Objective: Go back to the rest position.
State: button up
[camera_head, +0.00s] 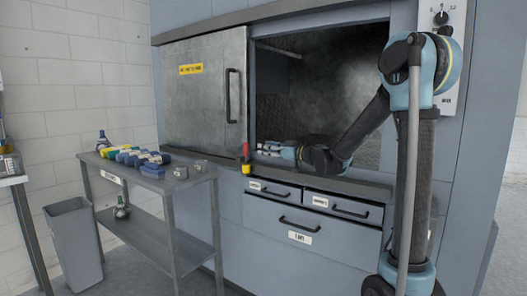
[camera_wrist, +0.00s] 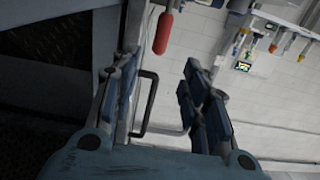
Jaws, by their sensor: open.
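My gripper (camera_head: 262,149) is at the front of the washer's dark opening (camera_head: 320,85), just right of the sliding door, pointing left. In the wrist view the two fingers of my gripper (camera_wrist: 160,92) stand apart with nothing between them. A black door handle (camera_wrist: 147,105) shows behind that gap. My arm reaches in from the right along the opening. The grey sliding door (camera_head: 203,100) stands at the left and leaves the right side open.
A red and yellow item (camera_head: 246,160) stands by the sill, close to my gripper. A grey table (camera_head: 190,183) with bottles and coloured blocks is at left. A grey bin (camera_head: 73,245) stands beside it. Drawers (camera_head: 310,228) lie below the opening. A red cylinder (camera_wrist: 163,33) shows near my fingertips.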

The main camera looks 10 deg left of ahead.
jog(key=shift+d+f, duration=0.1)
jog(key=shift+d, duration=0.05)
jog(key=s+d+f+m+g+h, duration=0.1)
jog(key=s+d+f+m+h, duration=0.3)
jog(key=s+d+f, duration=0.4)
jog(key=s+d+f+m+g+h, duration=0.2)
jog(key=s+d+f+m+h, duration=0.2)
jog(key=s+d, duration=1.3)
jog(key=s+d+f+m+g+h, duration=0.1)
jog(key=s+d+f+m+h, duration=0.4)
jog(key=s+d+f+h, duration=0.3)
jog(key=s+d+f, duration=0.4)
jog(key=d+f, duration=0.2)
jog(key=d, duration=0.1)
jog(key=shift+s+d+f+g+h, duration=0.2)
jog(key=shift+d+g+h, duration=0.1)
jog(key=shift+d+g, duration=0.1)
jog(key=shift+c, duration=0.9)
jog(key=shift+a, duration=0.15)
